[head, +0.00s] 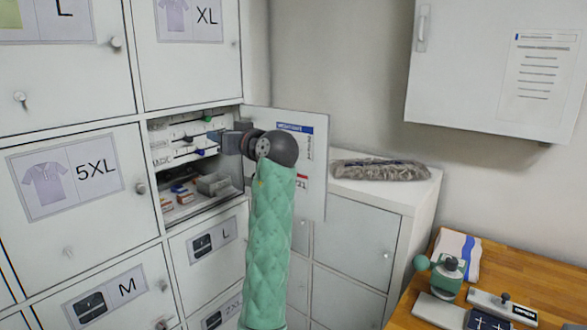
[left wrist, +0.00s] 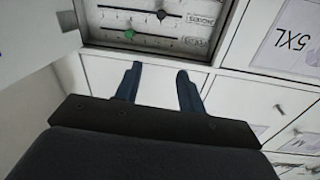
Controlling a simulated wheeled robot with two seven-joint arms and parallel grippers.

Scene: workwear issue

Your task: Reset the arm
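My left arm, in a green quilted sleeve, rises through the middle of the head view. My left gripper (head: 222,139) is at the mouth of an open locker compartment (head: 191,206). In the left wrist view, the two dark blue fingers of this gripper (left wrist: 158,84) are apart, with nothing between them. Beyond them is a white panel with sliders (left wrist: 150,22), which also shows inside the compartment in the head view (head: 180,135). My right gripper is not in view.
The compartment's open door (head: 312,180) stands just right of my arm. Closed locker doors, one marked 5XL (head: 75,190), are on the left. A low cabinet (head: 400,190) carries a grey-brown bundle (head: 380,170). A wooden table (head: 530,270) holds a teal device (head: 447,278).

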